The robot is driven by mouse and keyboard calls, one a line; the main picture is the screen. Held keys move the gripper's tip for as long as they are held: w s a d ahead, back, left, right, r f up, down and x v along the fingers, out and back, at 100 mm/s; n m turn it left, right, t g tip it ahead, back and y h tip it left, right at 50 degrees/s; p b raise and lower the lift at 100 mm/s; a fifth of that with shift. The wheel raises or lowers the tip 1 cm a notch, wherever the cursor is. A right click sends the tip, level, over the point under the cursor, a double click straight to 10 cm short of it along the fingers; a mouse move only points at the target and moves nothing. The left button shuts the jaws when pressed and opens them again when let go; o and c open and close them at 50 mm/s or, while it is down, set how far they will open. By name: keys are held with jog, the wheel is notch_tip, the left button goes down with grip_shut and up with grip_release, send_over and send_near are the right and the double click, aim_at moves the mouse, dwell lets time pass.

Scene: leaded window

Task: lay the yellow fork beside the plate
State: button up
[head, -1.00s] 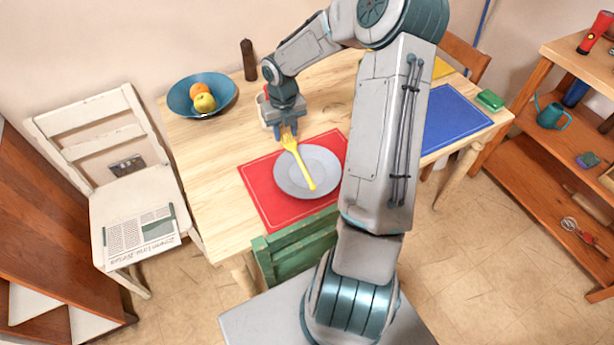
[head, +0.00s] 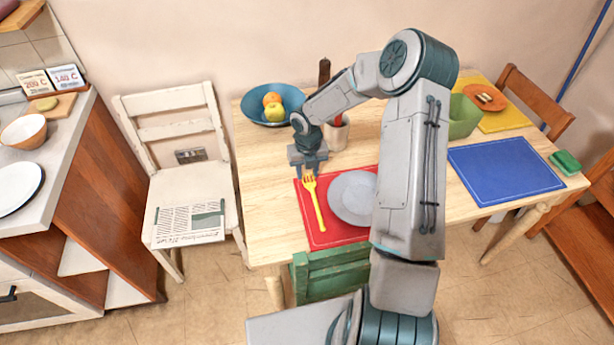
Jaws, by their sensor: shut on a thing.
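The yellow fork (head: 315,203) is at the left part of the red placemat (head: 311,228), left of the grey plate (head: 352,196). Its tines point toward the back and its handle toward the front. My gripper (head: 309,173) is shut on the fork's tine end, at the mat's back left edge. The fork appears over the red mat and clear of the plate; I cannot tell whether it touches the mat. My arm hides the plate's right edge and the right part of the mat.
A blue bowl with fruit (head: 262,104) and a cup (head: 337,132) stand behind my gripper. A green chair (head: 330,272) is at the table's front. A blue placemat (head: 505,170) and a green container (head: 463,117) lie to the right. The table left of the red mat is bare.

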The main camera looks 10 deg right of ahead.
aim_at(307, 176)
jog(key=shift+f, duration=1.5)
jog(key=shift+f, duration=0.1)
jog(key=o, duration=1)
jog(key=shift+c, duration=0.2)
